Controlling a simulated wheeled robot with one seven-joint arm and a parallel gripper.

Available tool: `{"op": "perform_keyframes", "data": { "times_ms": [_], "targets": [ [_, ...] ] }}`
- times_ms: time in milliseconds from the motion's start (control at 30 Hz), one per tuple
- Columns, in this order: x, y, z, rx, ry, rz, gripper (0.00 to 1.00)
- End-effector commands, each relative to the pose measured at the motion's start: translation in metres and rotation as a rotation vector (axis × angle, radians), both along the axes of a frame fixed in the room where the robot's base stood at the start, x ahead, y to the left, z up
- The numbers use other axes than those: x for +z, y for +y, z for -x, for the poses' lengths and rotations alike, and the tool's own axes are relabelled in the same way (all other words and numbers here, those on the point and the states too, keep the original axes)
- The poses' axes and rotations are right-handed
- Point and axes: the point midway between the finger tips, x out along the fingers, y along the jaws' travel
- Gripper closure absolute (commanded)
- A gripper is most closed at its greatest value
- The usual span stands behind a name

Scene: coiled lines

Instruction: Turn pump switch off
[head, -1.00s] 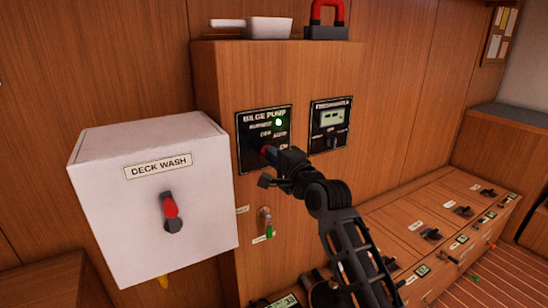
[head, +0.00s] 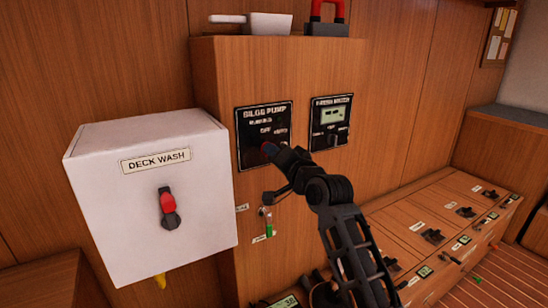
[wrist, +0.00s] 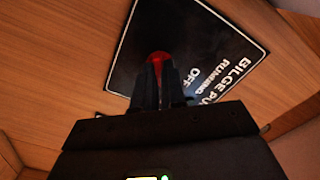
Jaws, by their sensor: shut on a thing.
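The black bilge pump panel (head: 250,117) is on the front of the wooden cabinet, with printed labels including "RUNNING" and "OFF". No lit lamp shows on it. My gripper (head: 270,149) is at the panel's lower part, hiding most of the switch. In the wrist view, my gripper (wrist: 161,75) is shut on the red switch knob (wrist: 159,58), whose tip shows between the fingers. The knob points toward the side of the "OFF" label, but its exact position is hard to tell.
A white deck wash box (head: 150,235) with a red-handled switch (head: 168,205) stands out to the left. A second black panel with a display (head: 331,122) is to the right. A green-tipped key or toggle (head: 268,224) hangs below. Low wooden consoles (head: 400,225) with several switches extend right.

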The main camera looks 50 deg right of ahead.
Motion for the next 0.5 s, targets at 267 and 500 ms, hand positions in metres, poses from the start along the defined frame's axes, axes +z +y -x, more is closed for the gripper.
{"op": "perform_keyframes", "data": {
  "times_ms": [267,500],
  "targets": [
    [-0.0035,0.0005,-0.0001,0.002,0.075,0.25,1.0],
    [-0.0043,0.0002,0.0002,0.0,0.139,0.467,1.0]
  ]
}}
